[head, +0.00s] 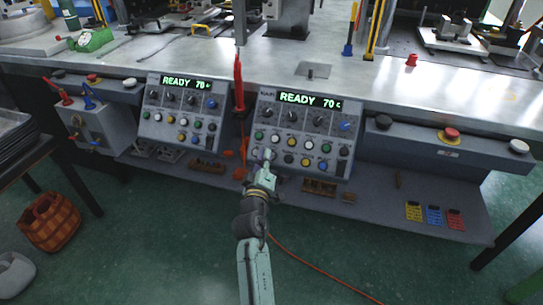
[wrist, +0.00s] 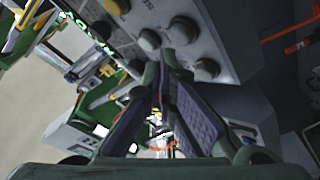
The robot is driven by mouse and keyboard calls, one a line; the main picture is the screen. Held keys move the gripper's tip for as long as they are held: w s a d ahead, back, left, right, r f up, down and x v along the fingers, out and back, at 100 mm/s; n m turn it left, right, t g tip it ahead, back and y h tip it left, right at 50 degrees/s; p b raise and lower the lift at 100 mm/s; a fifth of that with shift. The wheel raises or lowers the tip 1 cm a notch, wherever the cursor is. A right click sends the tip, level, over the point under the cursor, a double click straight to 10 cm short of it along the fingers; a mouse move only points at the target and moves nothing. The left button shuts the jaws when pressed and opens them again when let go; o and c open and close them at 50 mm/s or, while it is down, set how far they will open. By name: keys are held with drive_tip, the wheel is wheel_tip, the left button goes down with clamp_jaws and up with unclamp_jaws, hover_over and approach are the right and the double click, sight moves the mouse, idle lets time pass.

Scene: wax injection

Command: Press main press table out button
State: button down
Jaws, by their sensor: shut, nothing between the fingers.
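Two grey control panels hang under the table edge. The right panel (head: 310,122) reads READY 70 and carries dials above rows of coloured buttons; the left panel (head: 182,105) looks alike. The button labels are too small to read, so I cannot tell which one is table out. My gripper (head: 267,155) is shut and empty at the lower left buttons of the right panel, and hides part of them. Contact cannot be told.
A red emergency button (head: 451,134) sits on the bar to the right. Red tools (head: 239,85) hang between the panels. A brown basket (head: 50,222) stands on the floor at left.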

drive_tip(key=shift+w+f, duration=0.1)
idle(0.6)
drive_tip(key=shift+w+d+f, duration=0.1)
drive_tip(key=shift+w+f, duration=0.05)
drive_tip(key=shift+w, duration=0.05)
